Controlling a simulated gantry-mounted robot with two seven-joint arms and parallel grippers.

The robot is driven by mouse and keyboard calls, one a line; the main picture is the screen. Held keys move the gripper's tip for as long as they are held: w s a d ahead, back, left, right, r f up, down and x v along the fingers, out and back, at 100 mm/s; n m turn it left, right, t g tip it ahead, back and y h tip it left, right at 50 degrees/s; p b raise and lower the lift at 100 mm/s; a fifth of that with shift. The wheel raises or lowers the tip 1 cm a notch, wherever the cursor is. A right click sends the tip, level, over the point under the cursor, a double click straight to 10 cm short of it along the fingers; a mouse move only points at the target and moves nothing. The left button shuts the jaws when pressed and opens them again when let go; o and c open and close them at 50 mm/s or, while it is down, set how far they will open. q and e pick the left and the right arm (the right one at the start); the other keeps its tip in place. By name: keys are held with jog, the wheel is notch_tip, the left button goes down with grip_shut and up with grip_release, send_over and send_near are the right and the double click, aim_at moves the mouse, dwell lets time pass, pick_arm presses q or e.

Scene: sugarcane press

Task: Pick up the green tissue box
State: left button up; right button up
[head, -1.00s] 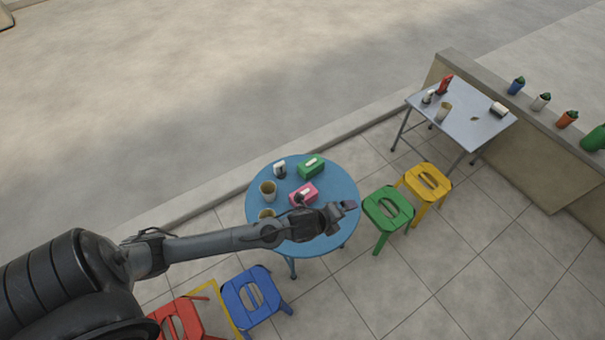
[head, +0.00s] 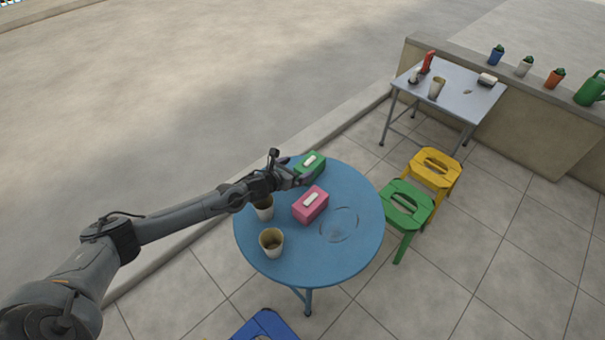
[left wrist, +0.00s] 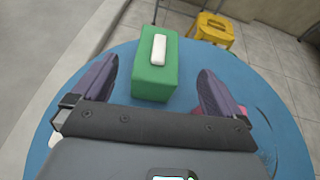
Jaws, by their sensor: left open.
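The green tissue box (head: 308,165) stands on the far side of the round blue table (head: 350,255) in the head view. A white tissue shows on its top. In the left wrist view the green tissue box (left wrist: 156,78) is ahead of the fingers and between their lines. My left gripper (head: 297,178) is open beside the green box, on its near left side. Its two fingers also show in the left wrist view (left wrist: 155,92), with nothing gripped. My right gripper is not in view.
A pink tissue box (head: 310,205) stands close to my left gripper. Two cups (head: 271,241) stand at the table's left side, one partly behind my arm. A clear round plate (head: 339,225) lies to the right. Green (head: 407,203) and yellow (head: 434,170) stools stand beyond.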

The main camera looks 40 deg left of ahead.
aim_at(309, 163)
pick_arm(q)
jog(key=shift+w+a+f+b, duration=0.2)
jog(key=shift+w+f+b, duration=0.3)
jog(key=shift+w, duration=0.1)
jog(key=shift+b+x, duration=0.55)
jog(key=shift+x, duration=0.35)
jog(key=b+x, duration=0.3)
jog(key=shift+w+d+f, duration=0.15)
jog(key=shift+w+f, duration=0.05)
jog(key=shift+f, duration=0.1)
jog(key=shift+w+b, duration=0.3)
jog(key=shift+w, duration=0.25)
jog(key=shift+s, duration=0.1)
jog(key=shift+c, duration=1.1)
jog(key=c, duration=0.9)
